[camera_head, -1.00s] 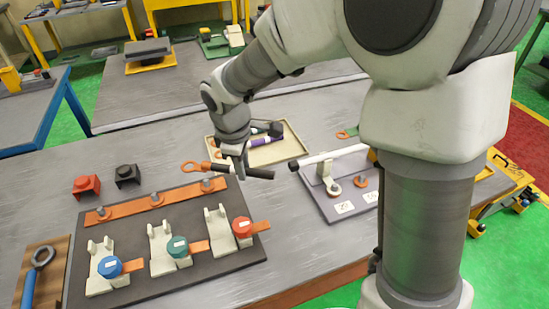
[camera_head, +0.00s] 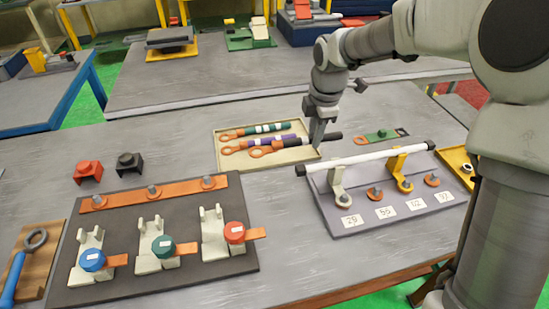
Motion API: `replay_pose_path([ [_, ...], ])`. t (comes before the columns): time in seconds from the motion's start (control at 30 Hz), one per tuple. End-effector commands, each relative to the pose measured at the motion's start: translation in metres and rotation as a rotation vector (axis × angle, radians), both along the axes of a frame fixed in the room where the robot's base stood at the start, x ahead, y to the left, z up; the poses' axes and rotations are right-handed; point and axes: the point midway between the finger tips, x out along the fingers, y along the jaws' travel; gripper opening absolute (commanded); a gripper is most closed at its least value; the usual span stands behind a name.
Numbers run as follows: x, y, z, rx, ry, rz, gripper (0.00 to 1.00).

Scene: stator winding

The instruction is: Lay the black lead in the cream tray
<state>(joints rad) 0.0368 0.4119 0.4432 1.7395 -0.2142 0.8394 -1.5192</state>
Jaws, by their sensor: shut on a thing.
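The cream tray (camera_head: 218,152) lies flat on the grey table near the middle. My gripper (camera_head: 319,140) is at the tray's right end, pointing down and shut on the black lead (camera_head: 287,147). The lead has an orange ring at its left end, over the tray's front part. Its black right end (camera_head: 333,136) sticks out past my gripper, beyond the tray's right side. I cannot tell whether the lead touches the tray. Several other leads (camera_head: 262,128) lie in the tray behind it, with white or purple bands and orange rings.
A fixture with a white bar (camera_head: 365,158) and number labels stands just right of the tray. A dark board (camera_head: 150,282) with blue, green and red terminals is at front left. Red (camera_head: 89,170) and black (camera_head: 129,163) blocks stand behind it.

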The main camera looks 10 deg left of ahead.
Motion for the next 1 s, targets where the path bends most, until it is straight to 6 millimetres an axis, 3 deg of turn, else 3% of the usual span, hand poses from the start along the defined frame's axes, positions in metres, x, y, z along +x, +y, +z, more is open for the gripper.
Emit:
replay_pose_path([
  [0.17, 0.006, 0.014, -0.009, 0.001, 0.002, 0.023, 0.0],
  [0.6, 0.042, 0.097, -0.063, 0.0, 0.001, 0.021, 0.0],
  [0.87, 0.048, 0.108, -0.075, 0.0, 0.0, 0.016, 0.0],
  [1.0, 0.047, 0.107, -0.096, -0.001, 0.003, 0.016, 0.0],
])
